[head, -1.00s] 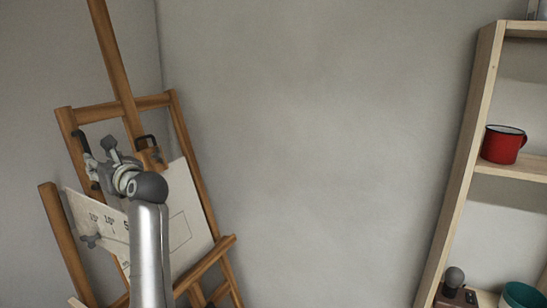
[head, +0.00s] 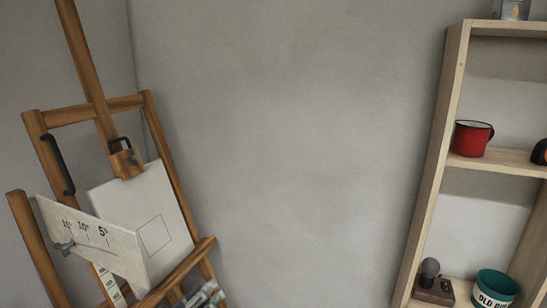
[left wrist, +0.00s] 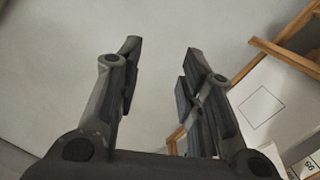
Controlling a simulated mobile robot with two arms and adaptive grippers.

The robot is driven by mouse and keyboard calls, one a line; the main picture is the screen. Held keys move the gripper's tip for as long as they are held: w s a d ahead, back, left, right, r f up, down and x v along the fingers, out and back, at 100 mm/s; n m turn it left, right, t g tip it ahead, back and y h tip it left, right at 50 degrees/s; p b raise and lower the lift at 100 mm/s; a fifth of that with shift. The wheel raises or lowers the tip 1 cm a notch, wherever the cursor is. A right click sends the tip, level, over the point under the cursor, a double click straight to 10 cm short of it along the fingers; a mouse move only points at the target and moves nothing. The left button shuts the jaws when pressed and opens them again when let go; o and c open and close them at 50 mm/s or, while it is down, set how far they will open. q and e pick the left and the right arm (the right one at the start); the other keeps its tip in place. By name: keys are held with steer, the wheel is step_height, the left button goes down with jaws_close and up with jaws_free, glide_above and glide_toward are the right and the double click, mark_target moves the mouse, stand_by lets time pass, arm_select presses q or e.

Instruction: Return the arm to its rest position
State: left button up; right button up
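My left gripper (left wrist: 163,58) is open in the left wrist view, with nothing between its fingers. The canvas (left wrist: 258,95) also shows at the right of the left wrist view. I cannot tell whether the gripper touches the easel. My right gripper is not in view.
A board with angle marks (head: 90,240) is at the easel's left side. A wooden shelf (head: 436,150) at the right holds a red mug (head: 472,138), a teal pot (head: 496,290) and a dark lamp-like object (head: 432,285). Bare wall lies between easel and shelf.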

arm_select(q)
steer(key=s+f+m+g+y, duration=0.35)
steer(key=s+f+g, duration=0.35)
steer(key=s+f, duration=0.6)
steer(key=s+a+f+m+g+y, duration=0.1)
steer(key=s+a+f+g+y, duration=0.2)
steer(key=s, duration=0.5)
steer(key=s+a+f+m+g, duration=0.1)
steer(key=s+a+f+g, duration=0.2)
steer(key=s, duration=0.4)
step_height(320, 180, down, 28)
steer(key=s, duration=0.2)
steer(key=s+a+f+g, duration=0.1)
steer(key=s+a+f, duration=0.2)
steer(key=s+f, duration=1.2)
steer(key=shift+s+f+g, duration=0.3)
steer(key=shift+s+f, duration=0.05)
steer(key=shift+s, duration=0.2)
steer(key=shift+y, duration=0.25)
